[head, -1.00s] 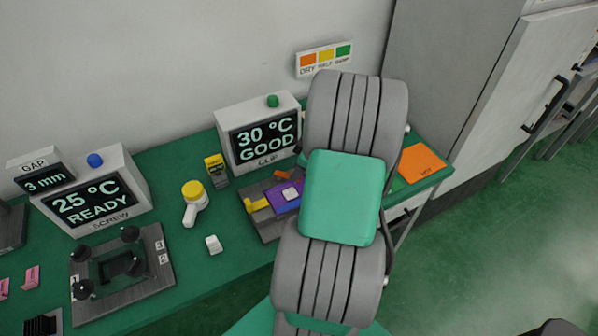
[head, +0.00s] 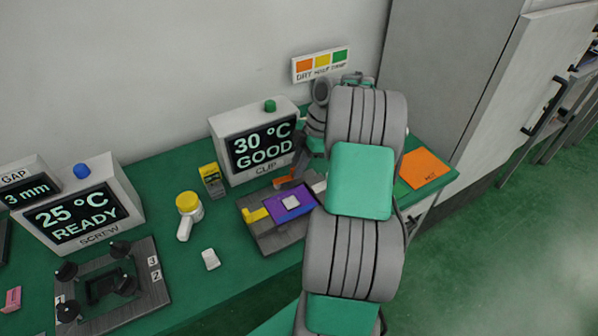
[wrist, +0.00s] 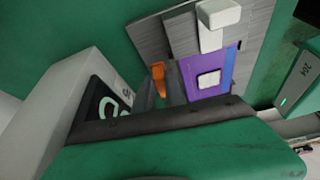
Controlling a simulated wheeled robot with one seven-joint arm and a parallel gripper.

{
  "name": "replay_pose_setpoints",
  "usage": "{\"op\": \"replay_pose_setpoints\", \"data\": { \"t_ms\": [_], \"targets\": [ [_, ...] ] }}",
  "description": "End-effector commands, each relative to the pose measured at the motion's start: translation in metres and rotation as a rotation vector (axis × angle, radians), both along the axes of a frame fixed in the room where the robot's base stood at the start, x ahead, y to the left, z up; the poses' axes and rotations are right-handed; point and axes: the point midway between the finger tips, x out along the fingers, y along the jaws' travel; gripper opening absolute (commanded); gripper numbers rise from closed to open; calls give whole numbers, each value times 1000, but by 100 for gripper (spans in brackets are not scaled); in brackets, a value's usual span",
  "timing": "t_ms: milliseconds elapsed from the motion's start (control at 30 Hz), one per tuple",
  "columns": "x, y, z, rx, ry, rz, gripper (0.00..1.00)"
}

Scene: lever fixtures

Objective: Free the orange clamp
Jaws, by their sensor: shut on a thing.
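The orange clamp (head: 284,182) is at the back edge of the clip fixture, partly hidden by my arm. In the wrist view the orange clamp (wrist: 158,80) shows between the dark fingers of my gripper (wrist: 158,92), which is shut on it. A purple board (head: 289,203) with a white square lies on the grey fixture (head: 277,238). A yellow clamp (head: 256,215) is at the board's left side. A white clamp (wrist: 218,22) sits at another side of the board; in the head view my arm partly covers it.
The clip display (head: 262,148) reading 30 °C GOOD stands close behind the fixture. A yellow-topped white bottle (head: 188,215), a yellow box (head: 211,180) and a white block (head: 210,259) stand to the left. The screw station display (head: 85,208) is farther left. An orange mat (head: 425,170) lies right.

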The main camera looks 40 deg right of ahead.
Motion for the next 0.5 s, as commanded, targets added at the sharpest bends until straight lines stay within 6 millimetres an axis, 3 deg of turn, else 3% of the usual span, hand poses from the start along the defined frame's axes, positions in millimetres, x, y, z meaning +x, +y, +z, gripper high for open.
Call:
{"op": "replay_pose_setpoints", "data": {
  "t_ms": [500],
  "targets": [
    [9, -2, 1, -2, -3, 132, 0]
  ]
}}
